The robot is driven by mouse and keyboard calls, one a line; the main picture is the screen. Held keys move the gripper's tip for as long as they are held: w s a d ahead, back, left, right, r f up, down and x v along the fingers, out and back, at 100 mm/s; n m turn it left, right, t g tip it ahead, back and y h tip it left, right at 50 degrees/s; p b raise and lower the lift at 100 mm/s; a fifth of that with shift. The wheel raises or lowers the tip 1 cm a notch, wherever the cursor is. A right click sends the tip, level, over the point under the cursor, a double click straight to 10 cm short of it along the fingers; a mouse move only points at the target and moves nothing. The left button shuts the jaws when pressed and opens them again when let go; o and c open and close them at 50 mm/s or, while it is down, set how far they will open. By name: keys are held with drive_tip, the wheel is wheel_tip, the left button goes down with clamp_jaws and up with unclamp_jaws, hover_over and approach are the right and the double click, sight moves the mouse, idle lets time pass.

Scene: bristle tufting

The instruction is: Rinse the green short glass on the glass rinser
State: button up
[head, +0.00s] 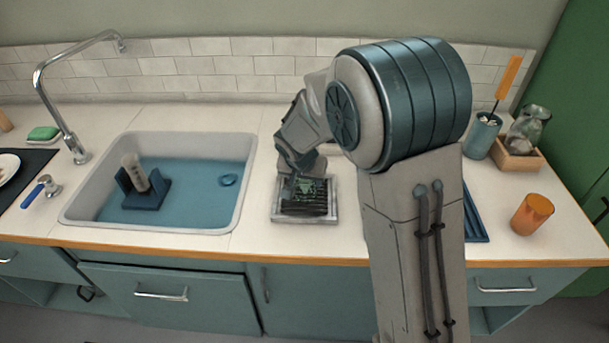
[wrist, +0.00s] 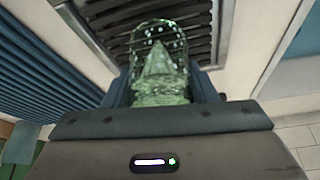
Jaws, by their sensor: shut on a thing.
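The green short glass (wrist: 158,62) is see-through and sits between the fingers of my gripper (wrist: 160,92) in the wrist view. My gripper is shut on it. Pale specks like water drops show on its wall and around its far end. The glass rinser (head: 334,214) is a pale square frame with a dark slatted grate, on the counter right of the sink. In the head view my gripper (head: 302,174) is right over the rinser, with a bit of the green glass (head: 307,188) showing below it. I cannot tell whether glass and grate touch.
The sink (head: 247,175) with a blue stand (head: 146,196) is left of the rinser. A blue ribbed mat (head: 476,222) lies to the right, partly behind my arm. An orange glass (head: 532,214), a brush cup (head: 482,137) and a wooden box (head: 516,160) stand farther right.

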drive_tip(key=shift+r+p, duration=1.65)
drive_tip(key=shift+r, duration=1.8)
